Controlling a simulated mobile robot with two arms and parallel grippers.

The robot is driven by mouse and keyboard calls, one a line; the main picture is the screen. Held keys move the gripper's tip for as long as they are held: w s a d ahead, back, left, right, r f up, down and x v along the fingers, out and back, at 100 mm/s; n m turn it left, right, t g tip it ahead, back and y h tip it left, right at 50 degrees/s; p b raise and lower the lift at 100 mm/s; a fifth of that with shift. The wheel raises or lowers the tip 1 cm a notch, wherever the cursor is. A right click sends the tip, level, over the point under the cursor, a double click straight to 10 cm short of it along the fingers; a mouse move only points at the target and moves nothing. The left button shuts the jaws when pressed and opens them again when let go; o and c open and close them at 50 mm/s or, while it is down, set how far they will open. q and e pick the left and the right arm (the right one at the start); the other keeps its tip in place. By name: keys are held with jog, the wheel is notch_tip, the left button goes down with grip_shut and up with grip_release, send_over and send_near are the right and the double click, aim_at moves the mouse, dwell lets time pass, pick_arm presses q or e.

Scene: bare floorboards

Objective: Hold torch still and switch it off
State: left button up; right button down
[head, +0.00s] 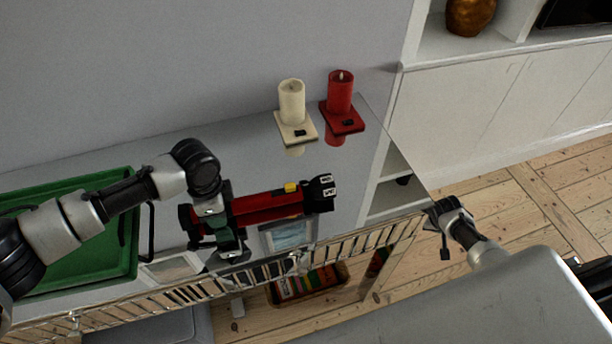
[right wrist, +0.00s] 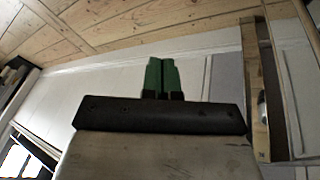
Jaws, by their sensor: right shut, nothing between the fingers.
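The torch (head: 265,206) is red with a black head (head: 320,193) at its right end and a yellow switch (head: 291,188) on top. It lies roughly level across the head view, over the glossy table. My left gripper (head: 222,222) reaches in from the left and its green-padded fingers are around the torch's left part, apparently closed on it. Whether the torch touches the tabletop is unclear. My right arm shows at the right of the head view, away from the torch. My right gripper (right wrist: 162,78) has its green fingertips together and empty in the right wrist view.
A green tray (head: 120,245) sits on the table at left. A cream candle (head: 291,103) and a red candle (head: 340,92) stand at the back on square holders. A metal railing (head: 180,298) runs along the front edge. A basket (head: 308,284) is below.

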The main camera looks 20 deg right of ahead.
jog(key=w+r+m+t+y, duration=0.1)
jog(key=w+r+m, duration=0.1)
jog(key=w+r, duration=0.65)
jog(key=w+r+m+t+y, duration=0.1)
jog(key=w+r, duration=0.4)
jog(key=r, duration=0.7)
jog(key=a+r+n+y, duration=0.1)
jog(key=a+r+y, duration=0.1)
jog(key=a, duration=0.3)
jog(key=w+a+r+n+y, duration=0.1)
jog(key=a+r+y, duration=0.1)
jog(key=a, duration=0.4)
jog(key=w+a+r+y, duration=0.1)
jog(key=a+r+y, duration=0.1)
jog(key=a+r, duration=0.2)
jog(key=shift+a+n, duration=0.4)
jog(key=shift+a, duration=0.45)
jog(key=s+a+r+n+g+y, duration=0.1)
jog(key=s+a+r+n+y, duration=0.1)
jog(key=a, duration=0.5)
jog(key=s+a+r+n+g+y, duration=0.2)
jog(key=s+a+r+n+y, duration=0.1)
jog(key=a, duration=0.4)
jog(key=shift+s+a+r+n, duration=0.3)
jog(key=shift+s+a+r, duration=0.1)
jog(key=shift+s+r, duration=0.45)
